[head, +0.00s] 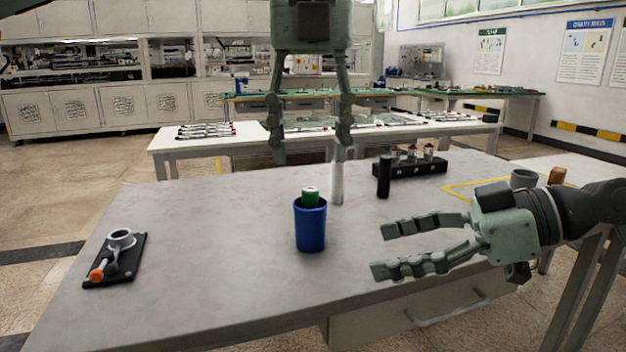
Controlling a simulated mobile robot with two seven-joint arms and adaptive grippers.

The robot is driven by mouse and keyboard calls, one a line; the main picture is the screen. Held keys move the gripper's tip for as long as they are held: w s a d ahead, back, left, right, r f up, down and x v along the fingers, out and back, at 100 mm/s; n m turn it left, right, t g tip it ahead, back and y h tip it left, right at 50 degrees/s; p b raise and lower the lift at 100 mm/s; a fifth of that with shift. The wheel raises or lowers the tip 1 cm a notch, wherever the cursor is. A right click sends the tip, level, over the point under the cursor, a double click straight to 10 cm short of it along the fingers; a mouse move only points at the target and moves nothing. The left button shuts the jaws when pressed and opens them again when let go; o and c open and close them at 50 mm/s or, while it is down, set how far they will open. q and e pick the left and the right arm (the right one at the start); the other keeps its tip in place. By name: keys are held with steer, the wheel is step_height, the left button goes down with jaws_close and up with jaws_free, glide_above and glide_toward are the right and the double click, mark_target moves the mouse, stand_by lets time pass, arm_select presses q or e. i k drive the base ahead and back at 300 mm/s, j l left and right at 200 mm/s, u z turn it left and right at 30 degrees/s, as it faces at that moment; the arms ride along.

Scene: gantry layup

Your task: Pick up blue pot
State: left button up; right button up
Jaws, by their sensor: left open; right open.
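The blue pot (310,231) stands upright on the grey table, near the middle. A green cylinder with a pale top (310,196) sticks up out of it. My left gripper (310,148) points downward from the top of the head view, its two fingers apart and empty. In the picture its fingertips are above and behind the pot's rim; the exact distance cannot be told. My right gripper (374,252) comes in from the right, fingers pointing left toward the pot. It is open and empty, with a gap between its fingertips and the pot.
A white cylinder (337,184) and a black cylinder (384,177) stand behind the pot. A black rack (410,169) with several items is farther back. A black plate fixture with an orange-ended handle (112,262) lies at left. The grey table (215,240) is clear between fixture and pot.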

mark_target(310, 224)
steer(key=k, duration=1)
